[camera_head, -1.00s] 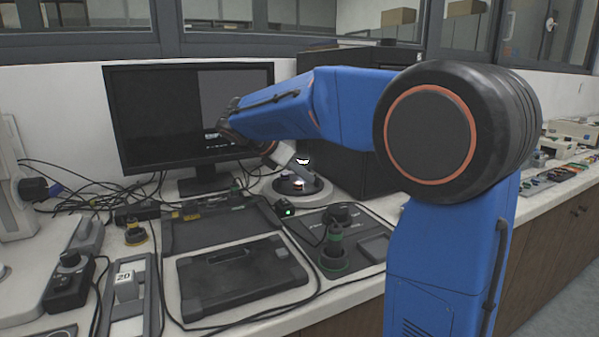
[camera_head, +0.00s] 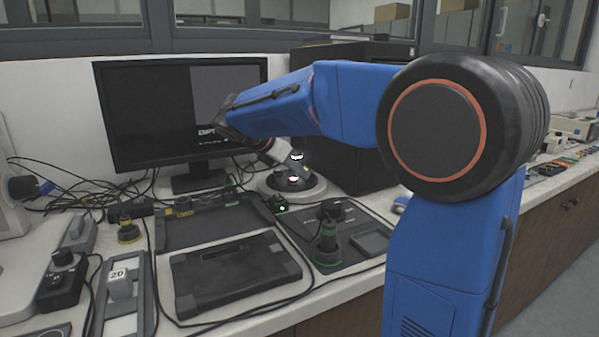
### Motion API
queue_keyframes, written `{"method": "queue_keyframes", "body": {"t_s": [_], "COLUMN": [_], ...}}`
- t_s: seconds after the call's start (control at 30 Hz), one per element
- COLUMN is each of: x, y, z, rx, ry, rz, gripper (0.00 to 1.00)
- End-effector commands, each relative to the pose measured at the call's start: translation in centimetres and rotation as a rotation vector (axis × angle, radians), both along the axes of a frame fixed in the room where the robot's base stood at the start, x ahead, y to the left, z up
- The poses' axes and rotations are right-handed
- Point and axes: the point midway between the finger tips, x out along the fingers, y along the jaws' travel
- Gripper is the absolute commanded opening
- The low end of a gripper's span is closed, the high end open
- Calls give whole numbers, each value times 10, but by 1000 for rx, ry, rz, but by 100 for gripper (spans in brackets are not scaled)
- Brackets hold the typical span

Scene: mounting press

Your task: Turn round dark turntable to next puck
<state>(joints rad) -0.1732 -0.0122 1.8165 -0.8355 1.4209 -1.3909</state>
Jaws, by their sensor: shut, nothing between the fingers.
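The round turntable (camera_head: 312,189) sits on the bench right of the monitor's foot, a dark disc with a pale rim. Small bright pucks (camera_head: 294,180) show on it, too small to tell apart. My gripper (camera_head: 293,165) reaches in from the upper left, tilted down over the turntable. Its fingers are shut and empty. I cannot tell whether the fingertips touch the turntable or a puck. My blue arm spans the view above and right of it, hiding part of the background.
A monitor (camera_head: 150,125) stands behind left and a black cabinet (camera_head: 365,165) behind right. In front lie a dark closed case (camera_head: 235,275) and a panel with a green-ringed knob (camera_head: 327,250). Loose cables (camera_head: 90,185) run across the left of the bench.

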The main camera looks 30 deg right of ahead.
Motion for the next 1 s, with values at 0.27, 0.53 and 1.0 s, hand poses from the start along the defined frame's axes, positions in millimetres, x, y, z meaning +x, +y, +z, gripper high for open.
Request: {"method": "queue_keyframes", "body": {"t_s": [0.27,0.53,1.0], "x": [0,0,4], "y": [-4,-12,-24], "z": [0,0,0], "rx": [0,0,0], "ry": [-1,-1,-1], "rz": [63,186,420], "gripper": [0,0,0]}}
